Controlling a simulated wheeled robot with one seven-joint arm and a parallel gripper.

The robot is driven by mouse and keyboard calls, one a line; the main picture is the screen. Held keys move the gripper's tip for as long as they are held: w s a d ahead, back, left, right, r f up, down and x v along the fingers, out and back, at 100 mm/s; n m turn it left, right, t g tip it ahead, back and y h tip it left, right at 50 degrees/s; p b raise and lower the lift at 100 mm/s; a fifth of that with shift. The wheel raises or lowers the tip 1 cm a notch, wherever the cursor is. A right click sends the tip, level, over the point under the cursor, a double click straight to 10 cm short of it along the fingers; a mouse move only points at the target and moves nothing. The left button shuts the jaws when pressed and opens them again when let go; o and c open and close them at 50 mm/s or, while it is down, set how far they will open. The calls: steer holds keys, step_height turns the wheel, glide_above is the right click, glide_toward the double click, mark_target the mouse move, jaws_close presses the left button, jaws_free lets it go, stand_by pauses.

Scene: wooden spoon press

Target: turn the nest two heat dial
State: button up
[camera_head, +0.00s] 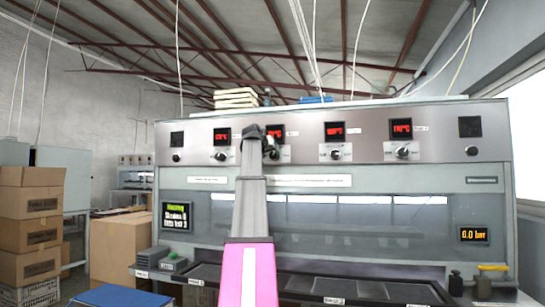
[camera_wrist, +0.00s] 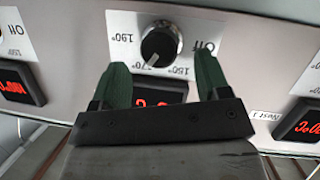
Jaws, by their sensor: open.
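The dial in front of my gripper is a round black knob (camera_wrist: 161,44) on a white plate with Off and degree marks, seen upside down in the wrist view. A pale line on it points toward the 170° mark. A label that looks like Nest 1 (camera_wrist: 268,116) sits beside the display at the right, so this dial seems to be nest two's. My gripper (camera_wrist: 163,62) is open and empty, its green fingers apart on either side of the dial's lower edge; contact is not visible. In the head view my gripper (camera_head: 259,140) covers this dial.
Other dials sit along the panel, one to the left (camera_head: 222,155) and two to the right (camera_head: 337,153) (camera_head: 402,151). Red displays (camera_head: 335,131) are above them. A dark shelf (camera_head: 355,290) runs below; cardboard boxes (camera_head: 30,220) stand at the left.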

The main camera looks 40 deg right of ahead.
steer(key=v, duration=0.6)
stand_by(0.4)
steer(key=w+a+f+n+y, duration=0.1)
steer(key=w+a+f, duration=0.2)
steer(key=f, duration=0.6)
steer(key=w+a+f+n+y, duration=0.15)
steer(key=w+a+f, duration=0.25)
steer(key=f, duration=0.5)
steer(key=w+a+f+y, duration=0.2)
steer(key=w+a+f, duration=0.1)
steer(key=f, duration=0.6)
steer(key=w+a+f+n+y, duration=0.1)
steer(key=a+f+y, duration=0.1)
steer(key=a+f, duration=0.75)
steer(key=w+a+f+n+y, duration=0.15)
steer(key=a+f, duration=0.35)
steer(key=f, duration=1)
steer(key=s+a+f+n+g+y, duration=0.1)
steer(key=s+a+f, duration=0.3)
steer(key=a+f, duration=0.45)
steer(key=s+a+f+n+g+y, duration=0.2)
steer(key=s+a+f, duration=0.3)
steer(key=f, duration=0.7)
steer(key=s+a+f+n+g+y, duration=0.1)
steer(key=s+a+f+g, duration=0.2)
steer(key=s+a+f, duration=1.2)
steer(key=shift+a+f+n+y, duration=0.3)
steer(key=shift+f+y, duration=0.1)
steer(key=shift+f, duration=0.4)
